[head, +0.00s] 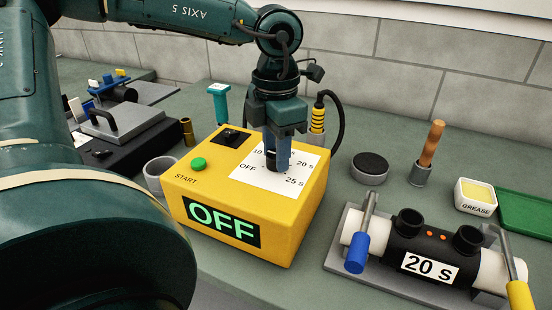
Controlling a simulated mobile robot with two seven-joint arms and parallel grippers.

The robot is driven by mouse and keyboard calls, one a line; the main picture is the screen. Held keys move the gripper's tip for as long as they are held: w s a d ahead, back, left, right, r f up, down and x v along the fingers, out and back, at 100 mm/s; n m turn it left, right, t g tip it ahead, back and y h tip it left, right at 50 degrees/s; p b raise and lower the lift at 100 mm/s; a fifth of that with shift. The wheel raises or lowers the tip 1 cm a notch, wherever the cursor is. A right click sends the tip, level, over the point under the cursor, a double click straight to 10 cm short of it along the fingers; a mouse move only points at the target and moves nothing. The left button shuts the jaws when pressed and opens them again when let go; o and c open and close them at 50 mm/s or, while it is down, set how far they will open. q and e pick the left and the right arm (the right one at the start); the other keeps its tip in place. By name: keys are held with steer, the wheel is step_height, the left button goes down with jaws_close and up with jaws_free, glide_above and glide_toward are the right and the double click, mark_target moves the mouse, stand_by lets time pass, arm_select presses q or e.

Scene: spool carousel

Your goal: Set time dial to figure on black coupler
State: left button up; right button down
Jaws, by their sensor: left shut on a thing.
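The yellow control box (288,228) stands on the bench in the middle. Its front display (221,221) reads OFF in green. A white scale plate (250,177) on its top shows 10, 20 S, 25 S and OFF; other marks are hidden by my gripper. My left gripper (277,163) points down over the plate, shut on the black time dial (270,157), which is mostly hidden between the fingers. The black coupler (402,239) lies in a clamp at the right, with white pipe on both sides and a label (430,267) reading 20 S. My right gripper is not in view.
A green START button (198,164) and a black switch (231,136) are on the box top. The clamp has a blue-handled lever (357,252) and a yellow-handled lever (519,294). A black round pad (371,165), wooden-handled tool (431,146) and grease tub (475,197) stand behind it.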

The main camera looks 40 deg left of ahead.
arm_select(q)
steer(key=m+b, duration=0.1)
steer(key=m, duration=0.2)
steer(key=shift+m, duration=0.4)
steer(key=m+b, duration=0.1)
steer(key=m, duration=0.2)
steer(key=shift+m, duration=0.3)
steer(key=m, duration=0.3)
steer(key=shift+w+m, duration=0.1)
steer(key=shift+m, duration=0.3)
steer(key=m, duration=1)
steer(key=shift+m, duration=0.4)
steer(key=m, duration=0.3)
steer(key=shift+p, duration=0.4)
steer(key=shift+m, duration=2)
